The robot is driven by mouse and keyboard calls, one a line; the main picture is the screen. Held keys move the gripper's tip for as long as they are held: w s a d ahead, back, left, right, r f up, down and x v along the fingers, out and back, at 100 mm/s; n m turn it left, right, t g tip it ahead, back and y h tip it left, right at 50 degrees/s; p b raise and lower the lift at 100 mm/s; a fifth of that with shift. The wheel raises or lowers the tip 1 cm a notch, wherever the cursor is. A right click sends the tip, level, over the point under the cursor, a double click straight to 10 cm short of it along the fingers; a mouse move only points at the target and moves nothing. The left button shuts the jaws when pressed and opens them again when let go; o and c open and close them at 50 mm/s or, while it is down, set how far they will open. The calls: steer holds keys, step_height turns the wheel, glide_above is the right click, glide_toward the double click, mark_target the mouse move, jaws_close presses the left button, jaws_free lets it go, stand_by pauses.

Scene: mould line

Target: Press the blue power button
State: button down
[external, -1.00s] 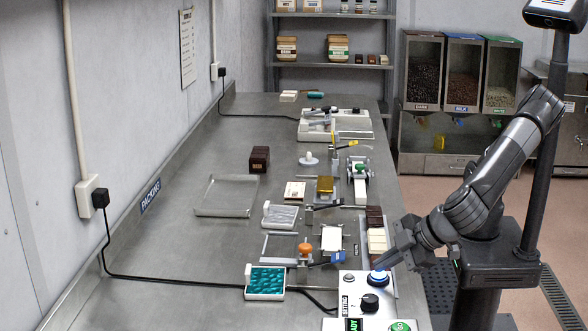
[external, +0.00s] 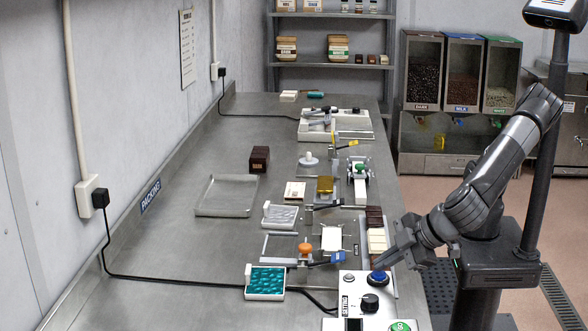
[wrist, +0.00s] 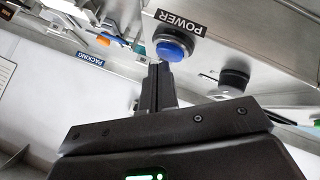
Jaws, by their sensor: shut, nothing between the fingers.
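In the wrist view the blue button (wrist: 173,46) sits beside a black POWER label (wrist: 180,22). My gripper (external: 377,265) is shut and empty, with its fingertips right at the button. In the wrist view the closed fingertips (wrist: 158,66) point at the button's near edge. I cannot tell whether they touch it. The box's small screen (external: 354,325) looks dark.
A black knob (external: 369,303) and a green round button (external: 401,326) are on the same box. The bench's left side is mostly clear.

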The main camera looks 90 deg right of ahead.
mark_target(384, 273)
steer(key=shift+r, duration=3.05)
steer(key=shift+d, duration=0.1)
steer(key=w+d+r+m+g+y, duration=0.1)
steer(key=w+d+m+g, duration=0.2)
steer(key=d, duration=1.3)
steer(key=w+d+r+g+y, duration=0.1)
steer(key=w+d+g, duration=0.3)
steer(key=d, duration=1.2)
steer(key=s+d+r+m+t+y, duration=0.15)
steer(key=s+d, duration=0.45)
steer(key=d, duration=0.7)
steer(key=s+d+t, duration=0.1)
steer(key=s+d, duration=0.3)
steer(key=s, duration=0.2)
steer(key=s+d+f+t, duration=0.1)
steer(key=s+d, duration=0.3)
steer(key=s, duration=0.3)
steer(key=shift+d+m+h, duration=0.15)
steer(key=shift+m+h, duration=0.2)
steer(key=shift+m, duration=0.1)
